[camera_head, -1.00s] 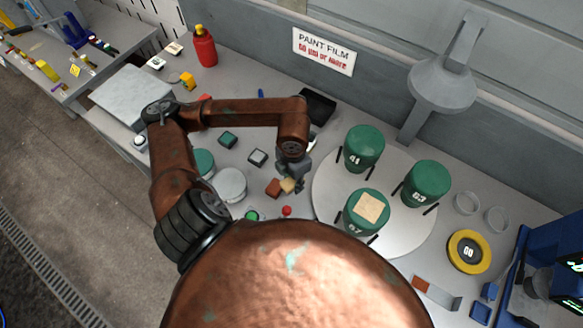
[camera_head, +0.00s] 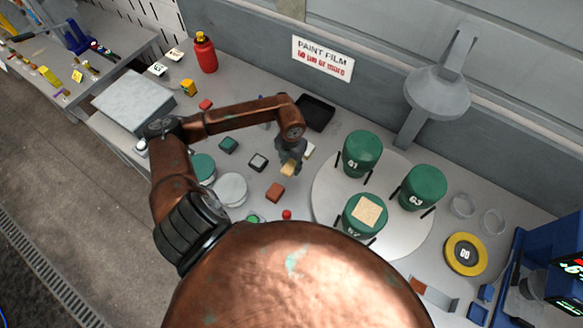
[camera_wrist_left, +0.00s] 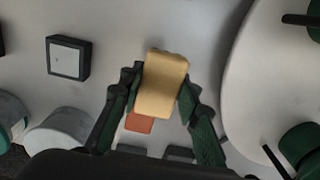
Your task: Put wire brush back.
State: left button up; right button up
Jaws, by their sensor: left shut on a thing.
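My left gripper (camera_head: 290,164) is shut on a tan block (camera_head: 288,170), apparently the wire brush; no bristles can be made out. In the left wrist view the tan block (camera_wrist_left: 161,84) sits between the two dark green fingers, its long side pointing away from the palm. It is held above the bench (camera_head: 322,145). A black tray (camera_head: 316,113) lies behind the gripper, near the back wall. A small white item (camera_head: 309,151) shows just right of the gripper. My right gripper is not in view.
A red-brown block (camera_head: 275,193) lies in front of the gripper. A round plate (camera_head: 325,205) with green numbered cylinders (camera_head: 362,151) stands to the right. A dark square item (camera_head: 258,162) and pale discs (camera_head: 231,188) lie to the left.

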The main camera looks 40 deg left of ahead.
aim_at(291, 165)
pick_arm(q)
jog(key=shift+w+a+f, duration=0.3)
jog(key=shift+w+f, duration=0.1)
jog(key=shift+f, duration=0.2)
jog(key=shift+w+a+f, duration=0.25)
jog(key=shift+w+f, duration=0.1)
jog(key=shift+f, duration=1.65)
jog(key=shift+f, duration=0.2)
jog(key=o, duration=1.2)
jog(key=shift+o, duration=0.2)
jog(key=shift+r, duration=0.2)
notch_tip(291, 165, up, 12)
jog(key=shift+r+b, duration=0.1)
jog(key=shift+b, duration=0.2)
